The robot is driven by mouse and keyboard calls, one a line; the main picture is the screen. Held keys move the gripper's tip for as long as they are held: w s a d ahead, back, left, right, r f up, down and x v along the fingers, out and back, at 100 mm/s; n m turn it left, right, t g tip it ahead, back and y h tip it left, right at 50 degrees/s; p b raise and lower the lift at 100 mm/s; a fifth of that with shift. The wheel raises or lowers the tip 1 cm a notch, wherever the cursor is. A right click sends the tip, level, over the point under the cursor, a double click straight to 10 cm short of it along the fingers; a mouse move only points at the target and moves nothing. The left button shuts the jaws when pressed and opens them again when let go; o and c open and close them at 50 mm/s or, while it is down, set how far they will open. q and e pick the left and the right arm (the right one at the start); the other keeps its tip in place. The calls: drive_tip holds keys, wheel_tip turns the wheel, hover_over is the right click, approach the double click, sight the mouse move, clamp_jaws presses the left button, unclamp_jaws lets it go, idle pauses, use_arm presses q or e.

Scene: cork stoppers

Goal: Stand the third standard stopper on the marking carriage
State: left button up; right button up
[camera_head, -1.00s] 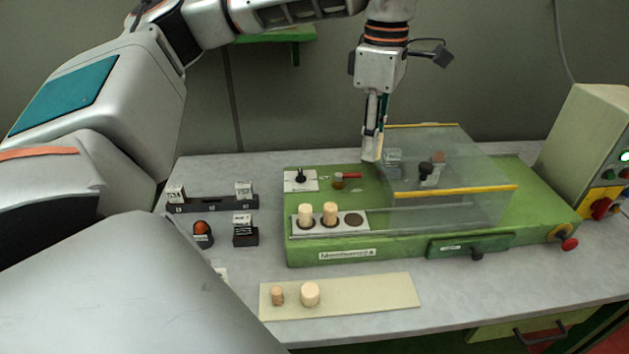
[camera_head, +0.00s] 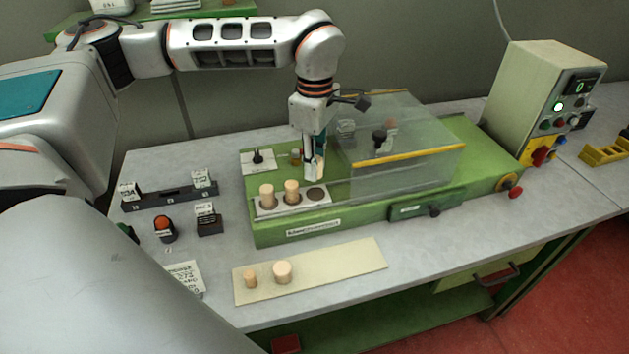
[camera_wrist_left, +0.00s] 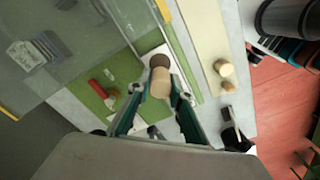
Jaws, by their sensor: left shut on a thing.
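The marking carriage (camera_head: 262,211) is a pale plate at the front left of the green machine. Two light cork stoppers stand upright on it, one at the left (camera_head: 267,196) and one in the middle (camera_head: 291,191); its third, dark round seat (camera_head: 316,194) at the right is empty. My left gripper (camera_head: 314,172) is shut on another cork stopper (camera_wrist_left: 160,83), just above and behind that seat. In the left wrist view the stopper lies between the fingers, close beside the dark seat (camera_wrist_left: 158,61); whether they touch cannot be told. My right gripper is not in view.
A clear guard with yellow edges (camera_head: 410,155) stands right beside the gripper. A cream board (camera_head: 345,268) at the front holds a small stopper (camera_head: 250,279) and a wider one (camera_head: 282,271).

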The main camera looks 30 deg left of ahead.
sight(315, 194)
use_arm(q)
drive_tip(key=shift+f, duration=2.8)
drive_tip(key=shift+f, duration=0.2)
drive_tip(key=o, duration=0.7)
drive_tip(key=shift+r, duration=0.1)
wheel_tip(315, 194, up, 12)
drive_tip(key=shift+r+b, duration=0.15)
drive_tip(key=shift+b, duration=0.15)
